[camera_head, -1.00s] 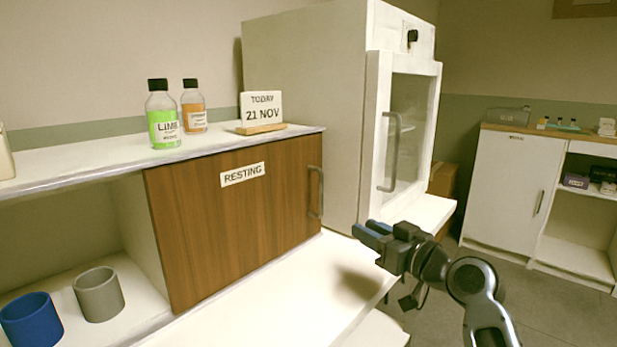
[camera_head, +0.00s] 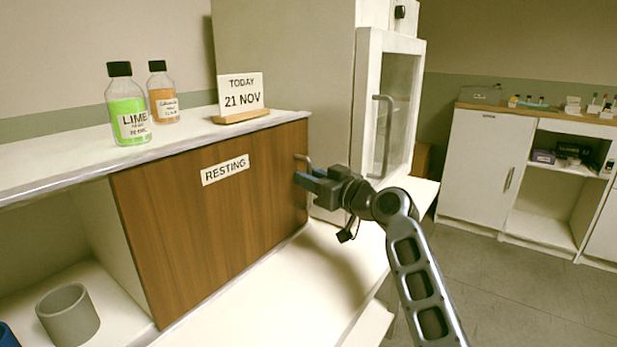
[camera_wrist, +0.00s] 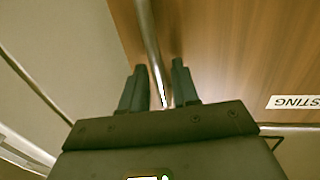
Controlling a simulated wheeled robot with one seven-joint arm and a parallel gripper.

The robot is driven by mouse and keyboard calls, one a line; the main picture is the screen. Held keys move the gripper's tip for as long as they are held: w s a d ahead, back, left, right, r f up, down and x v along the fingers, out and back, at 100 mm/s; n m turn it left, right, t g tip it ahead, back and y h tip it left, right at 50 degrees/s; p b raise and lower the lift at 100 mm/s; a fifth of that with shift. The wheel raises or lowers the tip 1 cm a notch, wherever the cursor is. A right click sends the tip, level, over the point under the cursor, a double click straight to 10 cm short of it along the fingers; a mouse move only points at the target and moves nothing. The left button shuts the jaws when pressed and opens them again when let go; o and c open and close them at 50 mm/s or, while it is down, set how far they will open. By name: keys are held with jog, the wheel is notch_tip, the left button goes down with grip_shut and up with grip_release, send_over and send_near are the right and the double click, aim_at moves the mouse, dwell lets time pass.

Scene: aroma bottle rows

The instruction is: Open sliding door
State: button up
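The wooden sliding door (camera_head: 215,215) carries a RESTING label (camera_head: 225,170) and covers the right part of the shelf unit; the left part stands open. Its metal bar handle (camera_head: 303,160) is at the door's right edge, mostly hidden behind my gripper. My gripper (camera_head: 305,182) is at the handle in the head view. In the wrist view, the fingers (camera_wrist: 158,85) are apart, with the handle bar (camera_wrist: 152,50) running between them. I see gaps beside the bar, so the fingers do not appear closed on it. The door also shows in the wrist view (camera_wrist: 225,50).
A green LIME bottle (camera_head: 128,120), an orange bottle (camera_head: 163,105) and a date sign (camera_head: 241,100) stand on the shelf top. A grey cup (camera_head: 68,318) is in the open left compartment. A white cabinet (camera_head: 385,120) with a glass door stands right behind my gripper.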

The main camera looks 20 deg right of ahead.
jog(key=shift+w+a, duration=0.1)
jog(key=shift+w, duration=0.2)
grip_shut()
dwell(0.4)
